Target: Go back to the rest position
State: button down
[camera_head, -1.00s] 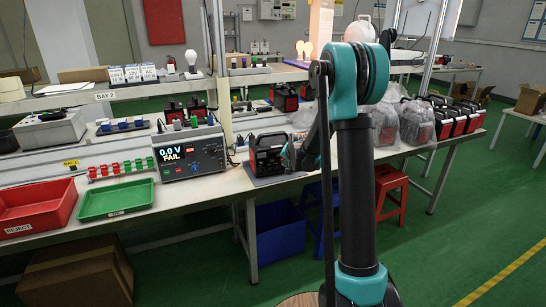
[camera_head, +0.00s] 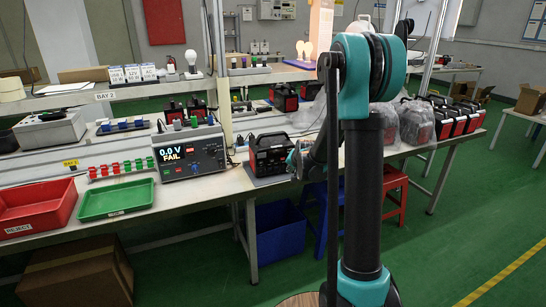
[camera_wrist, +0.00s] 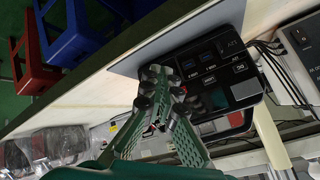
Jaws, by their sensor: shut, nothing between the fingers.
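My gripper (camera_wrist: 160,88) is shut and empty in the wrist view, its two green fingers meeting at dark tips. Behind the fingertips is a black power station (camera_wrist: 213,62) with blue ports and labels on its panel. In the head view the power station (camera_head: 269,155) sits on a grey mat at the bench's front edge. My gripper (camera_head: 294,160) is just right of it there, small and partly hidden by my arm. From these views I cannot tell how wide the gap is.
The bench (camera_head: 225,187) carries a tester reading 0.0 V FAIL (camera_head: 188,153), a green tray (camera_head: 116,199) and a red reject tray (camera_head: 38,208). Bagged units (camera_head: 411,122) stand to the right. A blue bin (camera_head: 280,237) and red stool (camera_head: 395,190) are below. The right floor is open.

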jog(key=shift+s, duration=0.1)
dwell(0.4)
jog(key=s+d+f+n+g, duration=0.1)
jog(key=s+n+g, duration=0.1)
jog(key=s, duration=1.7)
jog(key=s+d+f+n+g+h, duration=0.1)
jog(key=s+d+f+n+g, duration=0.1)
jog(key=s, duration=1.7)
jog(key=shift+d+n+g, duration=0.2)
jog(key=shift+n+g, duration=0.1)
jog(key=shift+n, duration=0.6)
